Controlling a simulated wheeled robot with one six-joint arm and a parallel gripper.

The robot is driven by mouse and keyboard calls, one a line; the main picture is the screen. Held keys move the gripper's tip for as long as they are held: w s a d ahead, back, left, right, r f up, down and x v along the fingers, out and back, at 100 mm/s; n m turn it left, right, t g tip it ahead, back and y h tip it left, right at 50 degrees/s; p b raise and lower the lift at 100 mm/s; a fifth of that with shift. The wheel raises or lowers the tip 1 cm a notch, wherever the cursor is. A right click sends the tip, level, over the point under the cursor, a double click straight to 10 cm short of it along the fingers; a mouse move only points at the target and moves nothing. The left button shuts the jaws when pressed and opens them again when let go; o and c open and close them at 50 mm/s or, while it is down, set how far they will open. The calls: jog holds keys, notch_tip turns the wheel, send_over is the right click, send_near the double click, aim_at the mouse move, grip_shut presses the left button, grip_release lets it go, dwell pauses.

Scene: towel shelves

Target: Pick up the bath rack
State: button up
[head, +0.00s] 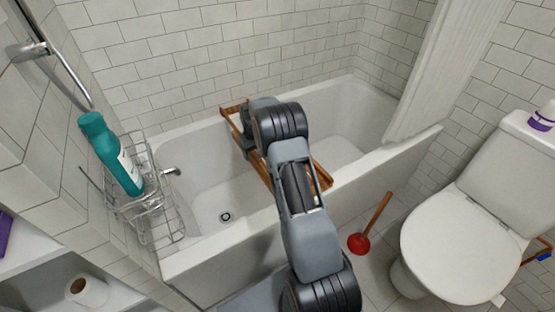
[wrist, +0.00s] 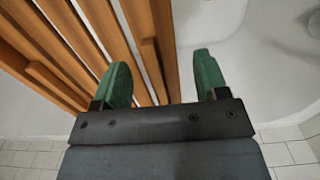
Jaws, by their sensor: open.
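The bath rack (head: 320,175) is a brown wooden slatted rack lying across the white bathtub (head: 205,185). My arm covers its middle in the head view. In the wrist view its slats (wrist: 70,45) fill the upper left. My gripper (wrist: 163,78) has two green fingers, apart and empty. The left finger shows over the slats and the right finger beyond the rack's outer edge, against white. The rack's edge rails run up between the two fingers. I cannot tell how deep the fingers reach around them. In the head view the fingertips are mostly hidden behind my arm.
A wire caddy (head: 155,215) with a teal bottle (head: 112,155) stands at the tub's left end. A red plunger (head: 360,243) stands on the floor between the tub and the toilet (head: 455,245). A white curtain (head: 430,75) hangs at the tub's far right.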

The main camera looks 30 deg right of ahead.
notch_tip(320, 180, down, 2)
jog(key=shift+f, duration=0.25)
jog(key=shift+c, duration=0.2)
jog(key=shift+r, duration=0.1)
jog(key=c, duration=1.1)
jog(key=shift+c, duration=0.2)
jog(key=shift+r, duration=0.1)
